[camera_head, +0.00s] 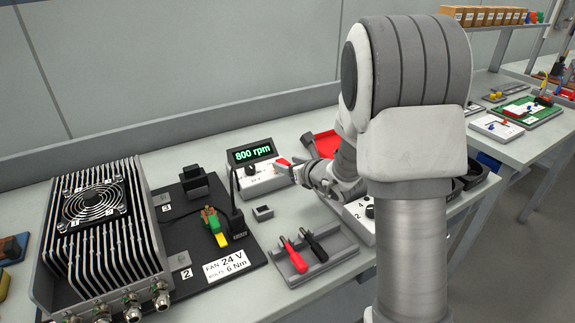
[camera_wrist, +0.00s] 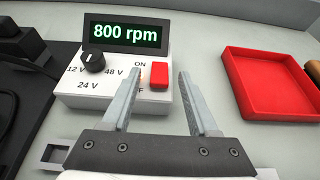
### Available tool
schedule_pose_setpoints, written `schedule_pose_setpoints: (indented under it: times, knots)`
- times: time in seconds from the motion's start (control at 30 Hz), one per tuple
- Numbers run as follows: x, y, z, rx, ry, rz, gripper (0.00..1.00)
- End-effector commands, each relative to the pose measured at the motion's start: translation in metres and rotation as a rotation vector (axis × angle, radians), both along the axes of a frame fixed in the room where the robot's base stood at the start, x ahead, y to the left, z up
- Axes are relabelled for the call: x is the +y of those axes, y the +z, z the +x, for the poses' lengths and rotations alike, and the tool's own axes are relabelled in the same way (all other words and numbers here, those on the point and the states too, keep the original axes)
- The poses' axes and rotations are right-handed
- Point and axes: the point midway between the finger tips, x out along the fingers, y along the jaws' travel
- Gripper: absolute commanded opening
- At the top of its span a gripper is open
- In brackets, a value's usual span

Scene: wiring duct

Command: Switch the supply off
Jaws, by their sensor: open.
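The supply is a white box (camera_wrist: 112,93) with a green display (camera_wrist: 125,35) reading 800 rpm. Its black knob (camera_wrist: 93,61) sits among the marks 12 V, 24 V and 48 V. A red rocker switch (camera_wrist: 159,75) sits at its right, with ON above it and a partly hidden label below. In the head view the display (camera_head: 252,153) also reads 800 rpm. My gripper (camera_wrist: 160,75) is open and empty, its two fingers on either side of the red switch in the wrist view. In the head view my gripper (camera_head: 287,168) is at the supply's right side. Contact cannot be told.
A red tray (camera_wrist: 270,85) lies right of the supply. In the head view, a finned unit with a fan (camera_head: 97,203) and a black board (camera_head: 205,240) stand left. A grey tray (camera_head: 310,262) with red and black tools lies in front.

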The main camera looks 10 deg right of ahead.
Motion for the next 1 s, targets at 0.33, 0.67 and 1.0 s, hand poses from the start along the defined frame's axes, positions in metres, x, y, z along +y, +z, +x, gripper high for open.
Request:
schedule_pose_setpoints:
  times: [0.33, 0.67, 1.0]
  knots:
    - [0.0026, -0.0029, 0.0069, 0.000, 0.000, 0.001, 0.60]
    - [0.0025, -0.0028, 0.0066, 0.000, 0.000, 0.000, 0.10]
    - [0.0023, -0.0051, 0.0064, -0.006, 0.000, 0.002, 0.00]
